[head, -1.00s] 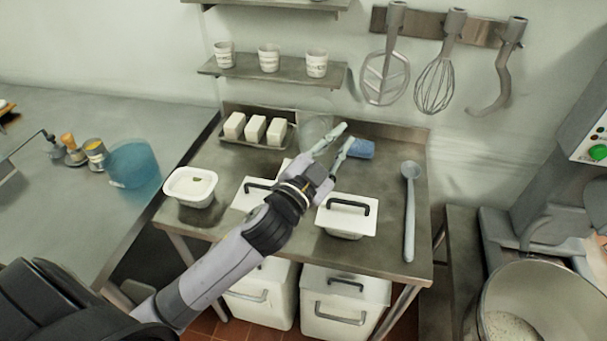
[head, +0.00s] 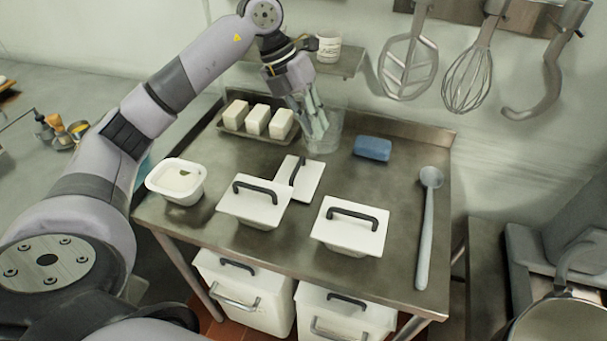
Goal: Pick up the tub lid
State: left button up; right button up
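A loose white tub lid (head: 312,178) with a black handle lies on the steel table, partly behind the left lidded tub. An open white tub (head: 176,183) stands at the table's left, with pale contents and a small green mark. Two more tubs wear white lids with black handles, one in the middle (head: 250,208) and one to its right (head: 350,232). My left gripper (head: 316,128) points down behind the loose lid, apart from it, and overlaps a clear container (head: 333,132). I cannot tell whether its fingers are inside it or how far they are open. My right gripper is out of view.
White blocks on a tray (head: 238,135) stand at the back left. A blue block (head: 373,148) lies behind the right tub. A long grey ladle (head: 427,225) lies along the right side. A shelf (head: 348,62) and hanging tools are above. White bins (head: 243,290) stand below.

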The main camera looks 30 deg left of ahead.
pick_arm(q)
jog(key=a+r+n+y, duration=0.1)
jog(key=a+n+y, duration=0.15)
jog(key=a, duration=0.45)
jog(key=p, duration=0.2)
send_over(295, 170)
jog(key=a, duration=0.1)
jog(key=shift+m+g, duration=0.4)
jog(key=shift+m, duration=0.05)
jog(key=x, duration=0.3)
jog(key=a+x, duration=0.1)
jog(key=x, duration=0.2)
jog(key=a+x, duration=0.1)
jog(key=x, duration=0.3)
jog(key=shift+a+f, duration=0.2)
jog(key=shift+f, duration=0.1)
jog(key=shift+d+f, duration=0.1)
jog(key=shift+f, duration=0.5)
jog(key=p+x, duration=0.1)
jog(key=x, duration=0.3)
jog(key=shift+s+d+p, duration=0.15)
jog(key=shift+s+p, duration=0.05)
jog(key=shift+p, duration=0.2)
jog(key=shift+d+f, duration=0.1)
jog(key=shift+f, duration=0.5)
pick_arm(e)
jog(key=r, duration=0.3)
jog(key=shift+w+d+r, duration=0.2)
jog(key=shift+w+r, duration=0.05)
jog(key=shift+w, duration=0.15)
